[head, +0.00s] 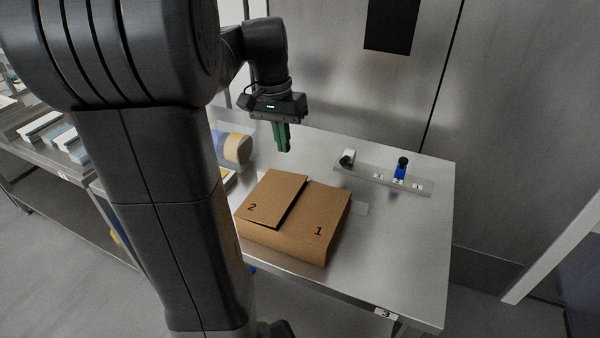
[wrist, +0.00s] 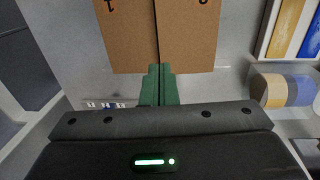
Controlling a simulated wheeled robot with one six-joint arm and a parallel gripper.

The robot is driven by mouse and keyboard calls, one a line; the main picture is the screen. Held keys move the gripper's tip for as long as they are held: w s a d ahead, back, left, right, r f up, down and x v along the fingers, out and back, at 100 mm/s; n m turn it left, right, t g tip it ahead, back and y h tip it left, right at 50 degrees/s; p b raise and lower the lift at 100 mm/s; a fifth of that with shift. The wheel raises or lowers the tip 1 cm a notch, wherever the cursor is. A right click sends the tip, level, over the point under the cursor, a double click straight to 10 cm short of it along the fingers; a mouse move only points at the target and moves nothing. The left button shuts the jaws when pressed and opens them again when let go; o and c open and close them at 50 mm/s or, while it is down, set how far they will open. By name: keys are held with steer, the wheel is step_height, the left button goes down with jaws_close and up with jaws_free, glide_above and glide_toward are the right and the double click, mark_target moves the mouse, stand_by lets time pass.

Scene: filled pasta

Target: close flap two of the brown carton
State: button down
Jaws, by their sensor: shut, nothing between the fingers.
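The brown carton (head: 285,247) sits on the steel table. Flap two (head: 268,196), marked 2, lies over the left part of its top. A dark gap along its right edge suggests it stands slightly raised; I cannot tell how far. Flap one (head: 318,229), marked 1, lies flat over the right part. In the wrist view flap two (wrist: 190,40) and flap one (wrist: 130,40) meet at a narrow seam. My gripper (head: 284,150) has green fingers, shut and empty, pointing down above the table behind the carton. Its fingertips (wrist: 159,68) overlap the flaps' edge in the wrist view; contact is not visible.
A grey rail (head: 385,180) with a blue block (head: 400,172) and a black-knobbed piece (head: 347,158) stands behind right. A yellow and blue cylinder (head: 236,148) lies behind left. The table's right side (head: 400,240) is clear. A steel wall stands behind.

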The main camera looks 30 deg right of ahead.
mark_target(293, 198)
steer(key=f, duration=0.9)
steer(key=s+f, duration=0.1)
steer(key=f, duration=0.3)
steer(key=shift+s+d+f, duration=0.1)
steer(key=shift+d+f, duration=0.2)
steer(key=shift+d, duration=0.1)
steer(key=shift+f, duration=0.1)
steer(key=shift+s+d+f+b, duration=0.15)
steer(key=shift+f+b, duration=0.1)
steer(key=shift+f, duration=0.2)
steer(key=shift+s+d+f+b, duration=0.1)
steer(key=shift+f+b, duration=0.15)
steer(key=shift+f, duration=0.15)
steer(key=shift+a+r, duration=0.1)
steer(key=shift+r+p, duration=0.9)
steer(key=shift+r, duration=0.1)
step_height(293, 198, up, 14)
steer(key=p, duration=0.2)
steer(key=shift+f, duration=0.25)
